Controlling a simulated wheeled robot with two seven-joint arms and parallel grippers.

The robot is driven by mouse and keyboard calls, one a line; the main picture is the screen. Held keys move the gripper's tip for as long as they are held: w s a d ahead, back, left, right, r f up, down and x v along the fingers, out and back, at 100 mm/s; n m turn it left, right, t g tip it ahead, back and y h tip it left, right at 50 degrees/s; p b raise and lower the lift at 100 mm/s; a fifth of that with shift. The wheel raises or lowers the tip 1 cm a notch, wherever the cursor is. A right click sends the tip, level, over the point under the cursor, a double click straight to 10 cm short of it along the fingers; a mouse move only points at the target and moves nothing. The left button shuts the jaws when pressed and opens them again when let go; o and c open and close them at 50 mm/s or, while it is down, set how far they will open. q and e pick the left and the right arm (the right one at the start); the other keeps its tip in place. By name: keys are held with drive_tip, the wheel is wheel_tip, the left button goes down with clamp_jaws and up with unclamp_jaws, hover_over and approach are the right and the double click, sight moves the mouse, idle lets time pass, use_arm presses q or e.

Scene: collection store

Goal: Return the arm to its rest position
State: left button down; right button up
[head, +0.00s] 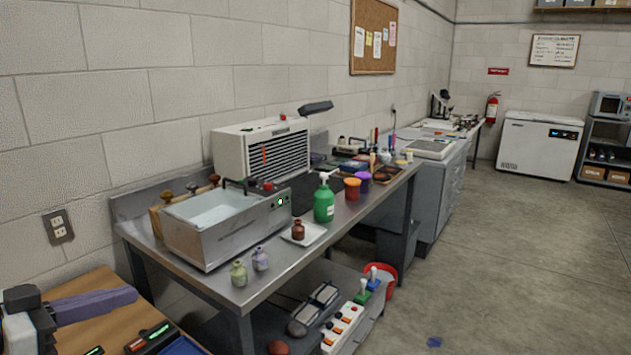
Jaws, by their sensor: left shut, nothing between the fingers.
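My left gripper (128,295) is at the lower left of the head view. Its dark and white body (22,318) comes in from the left edge, and its purple-grey fingers point right. The fingers are together with nothing held. The gripper is above the wooden table (95,325), apart from the steel bench. My right gripper is not in view.
A steel bench (225,290) carries a water bath (215,225), a green pump bottle (324,200) and small jars (239,273). Small dark devices (150,338) lie on the wooden table near my gripper. The floor (520,260) at right is mostly clear.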

use_arm(q)
wheel_tip(320, 180, down, 13)
drive_tip(key=s+d+n+y, duration=0.1)
drive_tip(key=s+d+n, duration=0.1)
drive_tip(key=s+d+f+n+g+y, duration=0.1)
drive_tip(key=s+d+f, duration=0.3)
drive_tip(key=f, duration=0.5)
drive_tip(key=s+d+f+n+g+y, duration=0.1)
drive_tip(key=s+d+f, duration=0.3)
drive_tip(key=s+f, duration=0.5)
drive_tip(key=s+d+f+g+y, duration=0.1)
drive_tip(key=s+d+f+y, duration=0.1)
drive_tip(key=s+d+f, duration=0.2)
drive_tip(key=s+f, duration=0.3)
drive_tip(key=f, duration=0.2)
drive_tip(key=shift+d+f+n+g+y, duration=0.15)
drive_tip(key=shift+d+n+g+y, duration=0.15)
drive_tip(key=shift+n+y, duration=0.1)
drive_tip(key=shift+s, duration=0.1)
